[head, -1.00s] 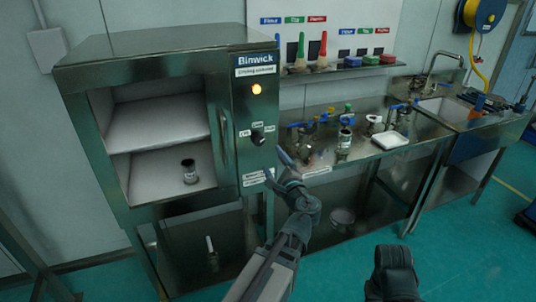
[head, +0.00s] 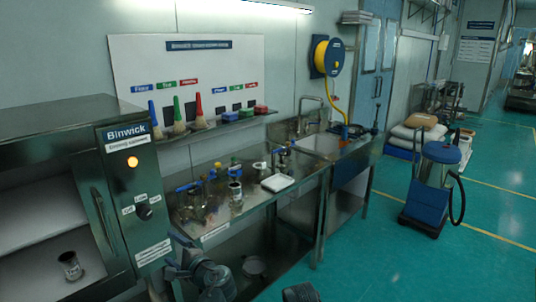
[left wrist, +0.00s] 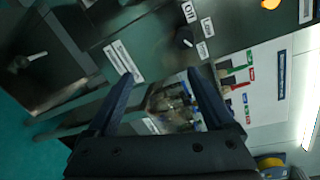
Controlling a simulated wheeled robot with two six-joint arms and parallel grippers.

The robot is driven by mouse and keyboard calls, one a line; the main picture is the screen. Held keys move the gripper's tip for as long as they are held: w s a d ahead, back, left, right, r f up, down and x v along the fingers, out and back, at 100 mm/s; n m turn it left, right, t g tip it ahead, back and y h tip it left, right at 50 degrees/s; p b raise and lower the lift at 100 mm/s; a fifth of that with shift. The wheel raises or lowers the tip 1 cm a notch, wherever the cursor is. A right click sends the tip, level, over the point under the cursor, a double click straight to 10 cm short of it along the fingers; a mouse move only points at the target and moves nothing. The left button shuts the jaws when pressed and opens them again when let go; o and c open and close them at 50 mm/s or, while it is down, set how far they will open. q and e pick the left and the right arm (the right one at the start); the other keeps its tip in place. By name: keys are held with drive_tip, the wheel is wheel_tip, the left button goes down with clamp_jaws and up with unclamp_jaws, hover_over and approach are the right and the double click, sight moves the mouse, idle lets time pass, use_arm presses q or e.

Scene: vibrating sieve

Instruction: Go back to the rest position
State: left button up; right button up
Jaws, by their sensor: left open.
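My left gripper (head: 178,240) is in front of the right part of the drying cabinet (head: 60,115), low in the head view. In the left wrist view, its two dark fingers (left wrist: 162,77) stand wide apart with nothing between them. The cabinet's control panel, with its knob (left wrist: 184,38), shows beyond the fingertips. Only a dark piece of what looks like my right arm shows at the bottom edge of the head view; no right fingers show.
The cabinet front is open, with a metal cup (head: 70,266) inside. A steel bench (head: 215,228) holds several tools, a cup (head: 235,193) and a white scale (head: 277,183). A sink (head: 325,143) stands beyond.

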use_arm(q)
drive_tip(key=s+d+f+n+g+h+p, duration=0.2)
drive_tip(key=s+d+f+n+g+h, duration=0.45)
drive_tip(key=d+f, duration=0.55)
drive_tip(key=s+d+f+n+g+h+p, duration=0.1)
drive_tip(key=s+d+f+g+h, duration=0.2)
drive_tip(key=s+d, duration=0.7)
drive_tip(key=d+h, duration=0.2)
drive_tip(key=d, duration=0.1)
drive_tip(key=shift+d+g, duration=0.2)
drive_tip(key=shift+g, duration=0.15)
